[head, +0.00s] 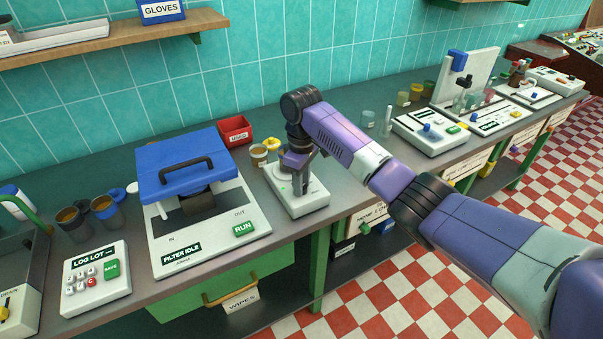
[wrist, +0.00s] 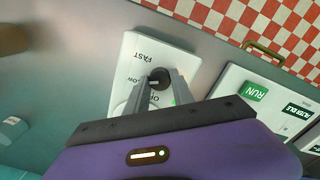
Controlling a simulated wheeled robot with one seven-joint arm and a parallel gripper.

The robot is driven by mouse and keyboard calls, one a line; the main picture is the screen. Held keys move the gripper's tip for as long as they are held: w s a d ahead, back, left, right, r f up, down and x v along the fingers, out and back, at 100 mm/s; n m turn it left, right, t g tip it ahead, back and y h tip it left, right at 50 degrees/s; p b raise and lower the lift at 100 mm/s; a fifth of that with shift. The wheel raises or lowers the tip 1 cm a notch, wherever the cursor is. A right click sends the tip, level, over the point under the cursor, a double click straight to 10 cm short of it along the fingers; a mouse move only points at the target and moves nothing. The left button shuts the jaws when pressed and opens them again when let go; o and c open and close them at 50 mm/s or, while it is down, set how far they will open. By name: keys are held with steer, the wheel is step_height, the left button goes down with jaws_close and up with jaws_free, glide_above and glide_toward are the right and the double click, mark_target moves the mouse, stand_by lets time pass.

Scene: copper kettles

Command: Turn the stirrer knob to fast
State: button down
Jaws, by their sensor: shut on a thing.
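The stirrer is a white box (head: 312,199) on the bench, below my gripper (head: 298,183) in the head view. In the wrist view its white top (wrist: 150,48) carries the labels FAST, OFF and a partly covered one ending in LOW. The dark round stirrer knob (wrist: 158,75) sits between the two fingers of my gripper (wrist: 161,82), which is shut on it. A pale mark on the knob seems to point towards the LOW label, but it is small. A small green light shows beside the fingers. In the head view my gripper hides the knob.
Left of the stirrer stands the filter unit (head: 242,243) with a blue lid (head: 185,165) and a green RUN button (head: 243,229). A red bin (head: 235,131) and a cup (head: 259,155) stand behind.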

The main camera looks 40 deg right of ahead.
steer(key=m+p, duration=0.4)
steer(key=m, duration=0.1)
steer(key=shift+s+r+m+p, duration=0.1)
steer(key=shift+r+m+p, duration=0.05)
steer(key=shift+m+p, duration=1.6)
steer(key=shift+m, duration=1.15)
steer(key=c, duration=1.1)
jaws_free()
step_height(320, 180, up, 8)
steer(key=shift+f+b, duration=0.2)
steer(key=shift+b, duration=0.55)
steer(key=shift+d, duration=0.1)
